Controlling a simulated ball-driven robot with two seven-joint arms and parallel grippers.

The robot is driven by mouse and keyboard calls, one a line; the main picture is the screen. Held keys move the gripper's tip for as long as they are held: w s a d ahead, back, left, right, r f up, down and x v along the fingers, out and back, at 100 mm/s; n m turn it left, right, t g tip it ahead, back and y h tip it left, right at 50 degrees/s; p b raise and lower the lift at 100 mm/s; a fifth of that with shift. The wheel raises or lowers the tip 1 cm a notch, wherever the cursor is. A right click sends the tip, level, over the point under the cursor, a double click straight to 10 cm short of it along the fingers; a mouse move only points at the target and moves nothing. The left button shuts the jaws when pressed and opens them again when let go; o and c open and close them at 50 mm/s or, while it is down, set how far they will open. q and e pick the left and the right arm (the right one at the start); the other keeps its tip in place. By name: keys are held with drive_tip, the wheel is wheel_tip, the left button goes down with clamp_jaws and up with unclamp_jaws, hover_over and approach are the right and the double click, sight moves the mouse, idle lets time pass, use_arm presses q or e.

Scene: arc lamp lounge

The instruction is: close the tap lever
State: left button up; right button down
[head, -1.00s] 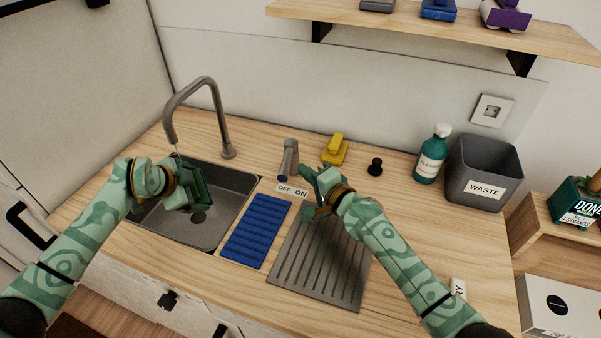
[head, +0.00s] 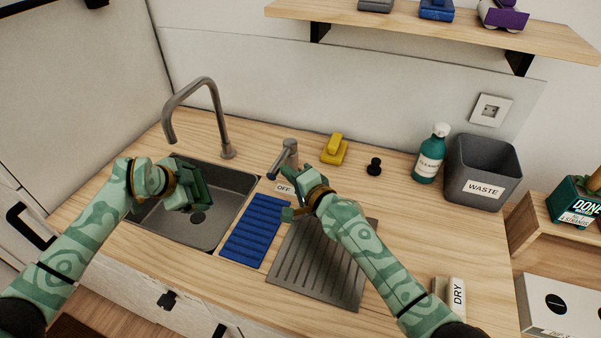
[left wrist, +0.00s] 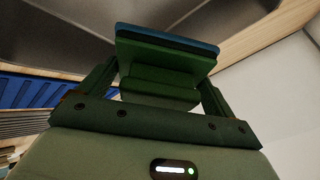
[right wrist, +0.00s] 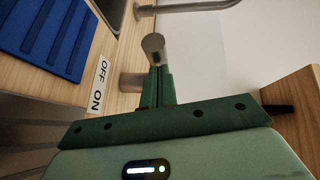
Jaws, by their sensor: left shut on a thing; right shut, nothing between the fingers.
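The grey tap lever (head: 288,150) stands on the counter right of the sink, its handle slanting toward the left, by the OFF side of its label (head: 284,188). The curved tap spout (head: 190,88) shows no stream of water. My right gripper (head: 280,176) is shut and empty, right at the lever. In the right wrist view its closed fingertips (right wrist: 157,72) meet or overlap the lever's round end (right wrist: 153,46); contact is unclear. My left gripper (head: 196,186) is shut on a green block with a blue-edged face (left wrist: 165,55), held over the sink (head: 228,180).
A blue ribbed mat (head: 256,232) and grey draining board (head: 318,265) lie in front of the lever. A yellow block (head: 334,150), black knob (head: 374,166), teal bottle (head: 430,155) and waste bin (head: 484,165) stand to the right. Counter between them is clear.

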drive_tip(key=shift+s, duration=0.1)
use_arm(q)
drive_tip(key=shift+a, duration=0.25)
use_arm(e)
drive_tip(key=v, duration=1.3)
drive_tip(key=shift+d+r, duration=0.1)
drive_tip(key=shift+r, duration=0.1)
